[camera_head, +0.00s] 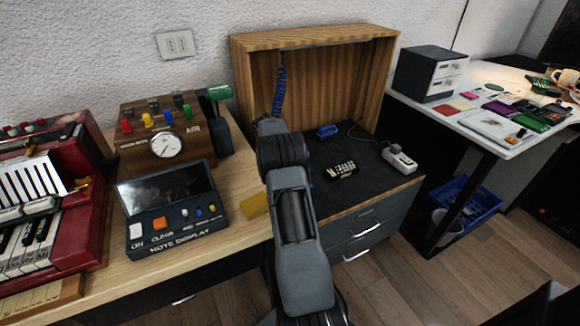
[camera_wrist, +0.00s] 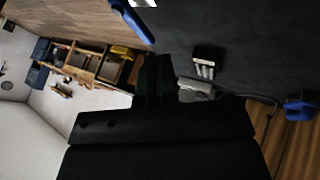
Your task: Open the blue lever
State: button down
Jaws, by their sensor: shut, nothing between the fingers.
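A blue-knobbed lever (camera_head: 168,117) stands in a row with red, yellow and green ones on the wooden gauge box (camera_head: 185,147) at the left in the head view. I cannot tell from its pose whether it is open. My gripper is hidden by my own arm in the head view. In the wrist view my gripper (camera_wrist: 157,78) is dark and shut, with nothing between its fingers. It is over the dark desk surface, apart from the blue lever. A blue elongated part (camera_wrist: 133,21) shows close by at the top of the wrist view; its identity is unclear.
A note display (camera_head: 168,205) stands in front of the gauge box, and a red accordion (camera_head: 85,200) is at the far left. A remote (camera_head: 341,170), a small blue object (camera_head: 327,131) and a white device (camera_head: 399,158) lie on the dark desktop. A blue coiled cable (camera_head: 280,90) hangs behind my arm.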

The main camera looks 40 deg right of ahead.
jog(key=shift+b+x, duration=0.7)
jog(key=shift+x, duration=2.2)
jog(key=shift+s+d+m+y+p, duration=0.15)
jog(key=shift+s+m+y+p, duration=0.2)
jog(key=shift+m, duration=0.35)
jog(key=s+m+y+p, duration=0.1)
jog(key=m, duration=0.1)
jog(key=shift+s+r+m+y, duration=0.1)
jog(key=shift+m+y, duration=0.2)
jog(key=shift+y, duration=0.05)
jog(key=m+y+p, duration=0.1)
jog(key=m, duration=0.1)
jog(key=s+m+y+p, duration=0.2)
jog(key=m, duration=0.1)
jog(key=shift+s+a+m+y, duration=0.25)
jog(key=shift+a+m+y, duration=0.05)
jog(key=m+t+y+p, duration=0.1)
jog(key=s+a+m+p, duration=0.1)
jog(key=m, duration=0.1)
jog(key=s+m+t+y+p, duration=0.1)
jog(key=m, duration=0.1)
jog(key=shift+a+t+y, duration=0.3)
jog(key=shift+a, duration=0.05)
jog(key=shift+a+m, duration=0.15)
jog(key=shift+m, duration=0.25)
jog(key=shift+w, duration=0.25)
